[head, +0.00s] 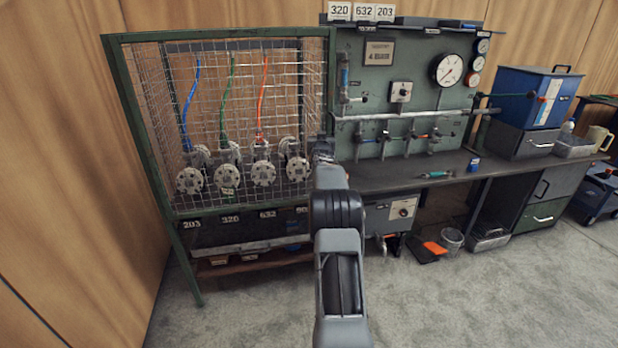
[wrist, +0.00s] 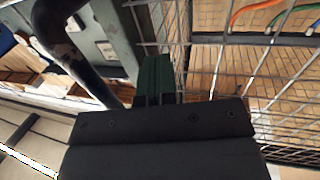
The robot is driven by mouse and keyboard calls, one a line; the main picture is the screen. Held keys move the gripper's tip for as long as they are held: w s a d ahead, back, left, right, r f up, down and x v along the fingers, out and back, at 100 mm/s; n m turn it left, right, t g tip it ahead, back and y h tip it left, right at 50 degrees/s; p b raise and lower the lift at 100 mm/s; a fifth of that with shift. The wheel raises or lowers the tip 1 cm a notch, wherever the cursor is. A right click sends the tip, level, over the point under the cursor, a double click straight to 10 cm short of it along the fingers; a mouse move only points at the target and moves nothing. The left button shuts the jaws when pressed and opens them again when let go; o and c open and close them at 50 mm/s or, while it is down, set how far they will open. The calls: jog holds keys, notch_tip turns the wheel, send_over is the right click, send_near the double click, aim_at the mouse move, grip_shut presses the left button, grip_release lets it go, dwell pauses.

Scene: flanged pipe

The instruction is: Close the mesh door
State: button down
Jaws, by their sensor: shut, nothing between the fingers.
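The mesh door (head: 225,115) is a wire grid panel across the front of a green-framed cage at the left in the head view. Its mesh also shows in the wrist view (wrist: 225,65). My gripper (head: 322,145) is at the right edge of the mesh. In the wrist view my gripper (wrist: 155,98) is shut and empty, with its dark fingertips in front of a green upright (wrist: 154,74). I cannot tell whether they touch it. The door looks nearly in line with the cage front; my arm hides part of its right edge, so any gap is unclear.
Inside the cage are several round flanges (head: 264,173) and blue, green and orange hoses (head: 263,95). A workbench (head: 390,178) with a gauge panel (head: 415,70) stands right of the cage. Grey floor (head: 440,310) in front is clear.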

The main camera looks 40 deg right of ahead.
jog(key=shift+w+a+r, duration=0.15)
jog(key=shift+w+r, duration=0.05)
jog(key=shift+r, duration=0.85)
jog(key=shift+s, duration=0.1)
jog(key=s+a+f+b, duration=0.2)
jog(key=s+a+b, duration=0.4)
jog(key=s, duration=0.6)
jog(key=shift+s, duration=0.3)
